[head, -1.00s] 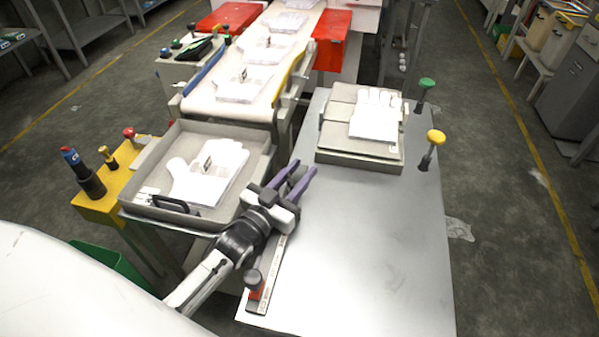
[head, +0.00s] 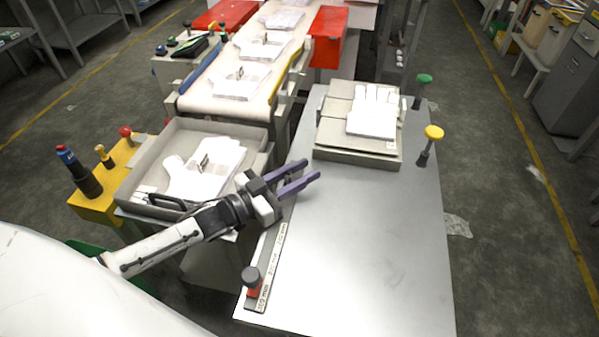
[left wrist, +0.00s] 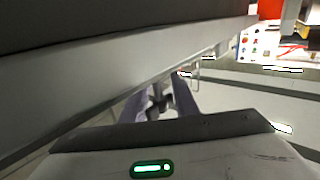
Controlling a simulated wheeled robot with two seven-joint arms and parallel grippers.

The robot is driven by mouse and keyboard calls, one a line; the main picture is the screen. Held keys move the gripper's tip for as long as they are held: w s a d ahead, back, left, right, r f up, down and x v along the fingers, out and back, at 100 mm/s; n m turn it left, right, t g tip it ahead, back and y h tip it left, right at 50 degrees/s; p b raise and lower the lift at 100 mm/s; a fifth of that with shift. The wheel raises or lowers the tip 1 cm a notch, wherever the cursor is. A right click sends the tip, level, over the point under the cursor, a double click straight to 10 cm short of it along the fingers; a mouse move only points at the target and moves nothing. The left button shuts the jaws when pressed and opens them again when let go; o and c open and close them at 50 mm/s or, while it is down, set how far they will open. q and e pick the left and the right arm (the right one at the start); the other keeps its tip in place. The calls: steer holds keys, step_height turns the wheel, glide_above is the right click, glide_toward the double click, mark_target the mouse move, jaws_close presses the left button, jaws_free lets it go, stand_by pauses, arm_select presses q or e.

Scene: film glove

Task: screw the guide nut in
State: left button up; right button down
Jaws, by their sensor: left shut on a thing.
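My left gripper (head: 309,171) has two purple fingers above the left edge of the grey metal table (head: 350,240), pointing right. In the left wrist view the fingers (left wrist: 164,92) are close around a small dark grey piece (left wrist: 160,101). It may be the guide nut, but it is too small and dark to tell. On the table's left edge lies a guide strip with a printed scale (head: 266,273). My right gripper is not in view.
A grey tray with white gloves (head: 150,165) stands left of the gripper, close to my arm. The conveyor (head: 210,102) runs behind it. A grey fixture (head: 345,153) with a white glove sits at the table's back, near green and yellow knobs (head: 433,132). The table's middle is clear.

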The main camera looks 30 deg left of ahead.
arm_select(q)
steer(key=shift+o, duration=0.2)
steer(key=shift+s+d+m+g+h, duration=0.15)
steer(key=shift+m+g+h, duration=0.3)
steer(key=shift+h, duration=0.25)
steer(key=o, duration=0.7)
steer(key=shift+c, duration=0.2)
steer(key=shift+s+a+f, duration=0.1)
steer(key=shift+s+a, duration=0.1)
steer(key=shift+s, duration=0.1)
steer(key=v, duration=0.9)
steer(key=shift+s, duration=0.3)
steer(key=shift+a, duration=0.1)
